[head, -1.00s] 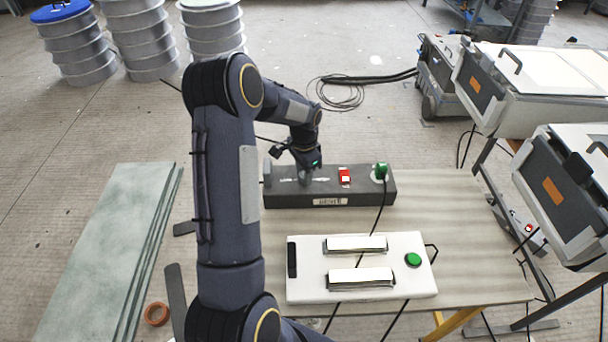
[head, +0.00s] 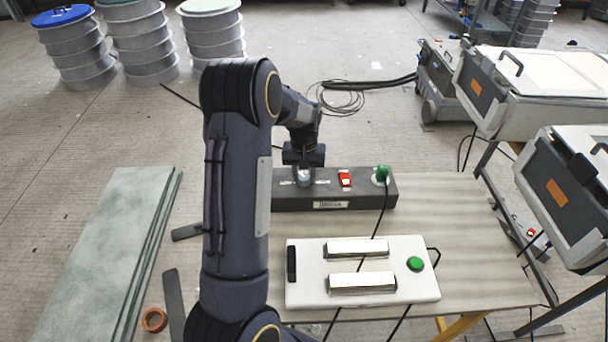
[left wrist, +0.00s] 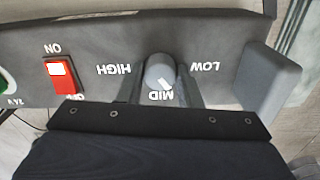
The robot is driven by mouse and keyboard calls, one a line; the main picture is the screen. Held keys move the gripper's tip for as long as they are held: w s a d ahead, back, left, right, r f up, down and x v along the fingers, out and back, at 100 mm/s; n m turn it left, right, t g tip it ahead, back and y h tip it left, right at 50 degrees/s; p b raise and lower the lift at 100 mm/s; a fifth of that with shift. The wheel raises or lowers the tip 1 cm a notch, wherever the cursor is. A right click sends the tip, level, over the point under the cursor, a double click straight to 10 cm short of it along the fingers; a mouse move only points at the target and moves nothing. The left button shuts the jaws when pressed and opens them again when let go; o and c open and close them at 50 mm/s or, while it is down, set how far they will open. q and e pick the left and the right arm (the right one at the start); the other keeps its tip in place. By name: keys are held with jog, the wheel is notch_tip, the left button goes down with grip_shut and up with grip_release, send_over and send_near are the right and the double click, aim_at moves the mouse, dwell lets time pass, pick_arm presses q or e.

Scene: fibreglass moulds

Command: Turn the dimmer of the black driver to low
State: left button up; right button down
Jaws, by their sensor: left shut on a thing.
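The black driver (head: 355,203) is a long dark box at the back of the table. It also shows in the left wrist view (left wrist: 216,20). Its grey dimmer knob (left wrist: 158,68) stands among upside-down labels: HIGH to the left, MID below, LOW to the right. The knob's white mark points down at MID, leaning slightly toward the LOW side. My left gripper (left wrist: 162,88) is shut on the knob, one finger on each side. My right gripper is out of view.
A red switch (head: 345,178) and green plug (head: 382,174) sit right of the knob on the driver. A white lamp unit (head: 310,258) with two shiny bars and a green button stands in front. Black cables cross the table (head: 470,240), whose right part is clear.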

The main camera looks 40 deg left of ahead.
aim_at(304, 177)
pick_arm(q)
jog(key=n, duration=0.5)
jog(key=shift+n+p, duration=0.3)
jog(key=n+p, duration=0.1)
jog(key=n, duration=0.4)
jog(key=shift+n, duration=0.3)
jog(key=o, duration=1)
jog(key=shift+c, duration=0.2)
notch_tip(304, 177, up, 7)
jog(key=shift+r, duration=0.4)
